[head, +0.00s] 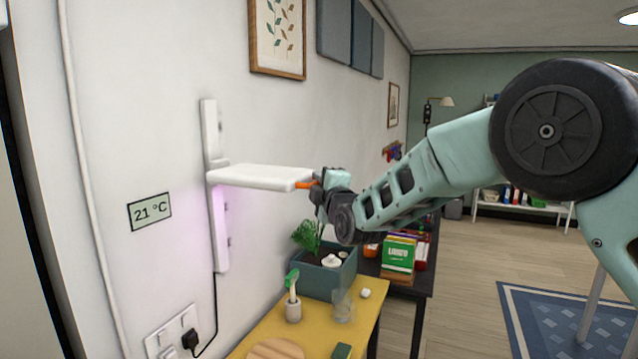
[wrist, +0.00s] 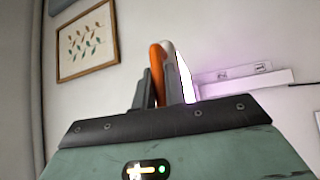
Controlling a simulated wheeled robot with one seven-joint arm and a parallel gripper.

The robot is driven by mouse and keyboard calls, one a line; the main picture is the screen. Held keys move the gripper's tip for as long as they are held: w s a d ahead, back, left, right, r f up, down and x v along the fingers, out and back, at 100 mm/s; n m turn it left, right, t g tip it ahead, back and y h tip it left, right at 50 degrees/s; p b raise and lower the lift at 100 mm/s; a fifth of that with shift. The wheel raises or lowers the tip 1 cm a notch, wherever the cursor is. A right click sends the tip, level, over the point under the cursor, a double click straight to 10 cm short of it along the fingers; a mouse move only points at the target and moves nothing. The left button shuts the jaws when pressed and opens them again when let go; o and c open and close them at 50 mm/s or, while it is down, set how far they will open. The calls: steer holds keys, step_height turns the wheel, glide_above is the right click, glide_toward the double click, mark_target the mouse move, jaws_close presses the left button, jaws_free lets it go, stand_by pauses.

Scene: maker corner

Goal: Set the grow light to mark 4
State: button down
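The grow light is a white flat panel (head: 258,178) on a vertical white wall rail (head: 220,232). It sits in the rail's upper-middle part, and a pinkish glow lies on the wall below it. An orange handle (head: 305,184) juts from its right end. My gripper (head: 317,186) is at this handle. In the wrist view the orange handle (wrist: 157,72) stands between my two fingers (wrist: 161,98), which look closed on it. The fingertips' exact contact is partly hidden. Small marks show along the rail, but no numbers are readable.
A black cord hangs from the rail to a wall socket (head: 172,335). The air around the panel is clear.

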step_height(320, 180, up, 13)
stand_by(0.3)
steer(key=c, duration=1.5)
jaws_free()
steer(key=shift+o, duration=0.2)
steer(key=shift+f, duration=0.15)
steer(key=shift+s+f, duration=0.1)
steer(key=b+v, duration=0.8)
steer(key=v, duration=0.9)
steer(key=shift+b, duration=0.3)
steer(key=shift+s, duration=0.1)
